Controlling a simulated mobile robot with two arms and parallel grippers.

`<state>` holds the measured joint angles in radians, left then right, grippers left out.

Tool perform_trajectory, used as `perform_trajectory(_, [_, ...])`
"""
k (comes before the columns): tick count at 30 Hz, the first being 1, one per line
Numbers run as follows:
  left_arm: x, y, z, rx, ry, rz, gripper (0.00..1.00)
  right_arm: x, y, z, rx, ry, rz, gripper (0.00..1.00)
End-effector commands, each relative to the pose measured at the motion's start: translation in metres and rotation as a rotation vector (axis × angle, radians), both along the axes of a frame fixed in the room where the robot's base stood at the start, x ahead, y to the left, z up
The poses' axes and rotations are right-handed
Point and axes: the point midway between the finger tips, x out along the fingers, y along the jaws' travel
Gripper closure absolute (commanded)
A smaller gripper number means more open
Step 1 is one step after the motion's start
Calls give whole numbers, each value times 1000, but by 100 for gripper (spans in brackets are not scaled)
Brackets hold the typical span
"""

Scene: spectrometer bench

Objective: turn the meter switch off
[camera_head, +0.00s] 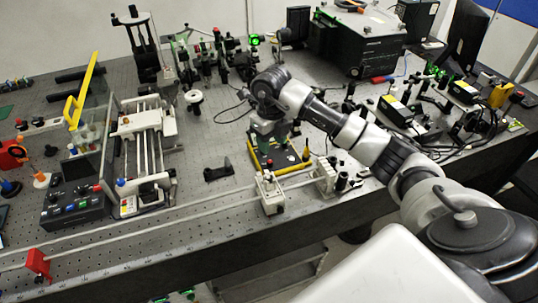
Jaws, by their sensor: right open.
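A yellow-edged, dark-faced device (290,158), which looks like the meter, lies on the perforated bench top near the middle of the view. My right arm comes in from the lower right, and its wrist bends down over this device. My right gripper (270,145) points down at the device's far side and is open. It covers part of the device's face. The switch and its position cannot be made out, and I cannot tell whether the fingertips touch the device. My left gripper is not in view.
A white-railed instrument (150,135) and a control box with coloured buttons (72,208) stand at the left. A long rail (160,228) with a white carriage (269,192) runs along the front. A black bracket (218,172) lies left of the meter. Optics and cables crowd the right.

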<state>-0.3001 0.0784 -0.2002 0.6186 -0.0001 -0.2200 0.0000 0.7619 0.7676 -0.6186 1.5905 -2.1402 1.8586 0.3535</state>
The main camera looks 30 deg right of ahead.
Motion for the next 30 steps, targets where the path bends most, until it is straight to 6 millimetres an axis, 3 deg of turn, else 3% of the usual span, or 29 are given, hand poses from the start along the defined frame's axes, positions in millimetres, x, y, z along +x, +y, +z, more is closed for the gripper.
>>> perform_trajectory(4, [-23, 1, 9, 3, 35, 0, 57, -1, 1, -29, 3, 5, 0, 55])
perform_trajectory(10, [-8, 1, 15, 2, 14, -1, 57, 0, 1, -59, 4, 1, 0, 55])
perform_trajectory(15, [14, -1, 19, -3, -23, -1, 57, 0, 1, -71, 3, -1, 2, 55])
perform_trajectory(23, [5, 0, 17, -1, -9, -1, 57, 0, 1, -73, 3, -2, 2, 55])
perform_trajectory(30, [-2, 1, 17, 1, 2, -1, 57, 0, 1, -72, 3, -2, 2, 88])
